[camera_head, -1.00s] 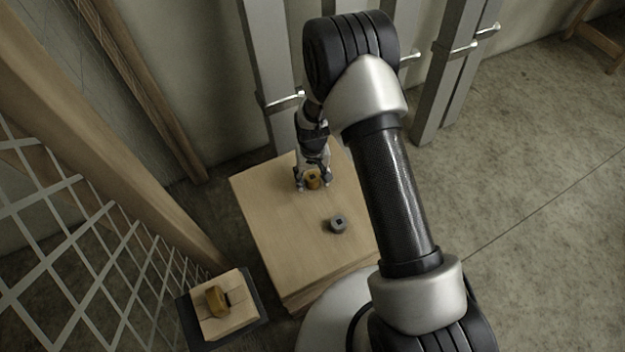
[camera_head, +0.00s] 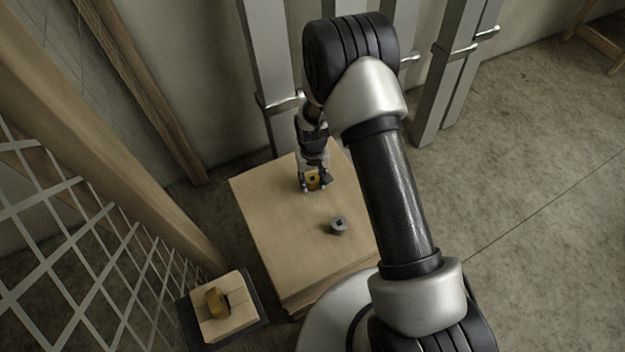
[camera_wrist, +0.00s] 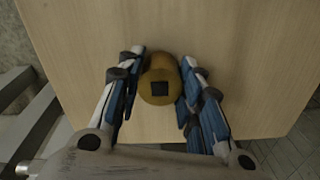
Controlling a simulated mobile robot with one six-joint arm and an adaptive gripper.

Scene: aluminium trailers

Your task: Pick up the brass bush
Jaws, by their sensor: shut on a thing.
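The brass bush (camera_head: 313,180) is a short golden cylinder with a dark square on its end face. It is at the far part of the wooden table top (camera_head: 275,228). My gripper (camera_head: 313,184) is shut on it, with one finger on each side. In the wrist view the bush (camera_wrist: 159,72) sits between the blue-padded fingers of my gripper (camera_wrist: 160,84). I cannot tell whether the bush touches the table or is slightly above it.
A grey bush (camera_head: 338,226) stands on the table nearer to me. A small wooden block (camera_head: 240,317) with a brass-coloured piece (camera_head: 216,302) is at lower left. A metal lattice (camera_head: 90,265) rises on the left. Grey posts (camera_head: 268,75) stand behind the table.

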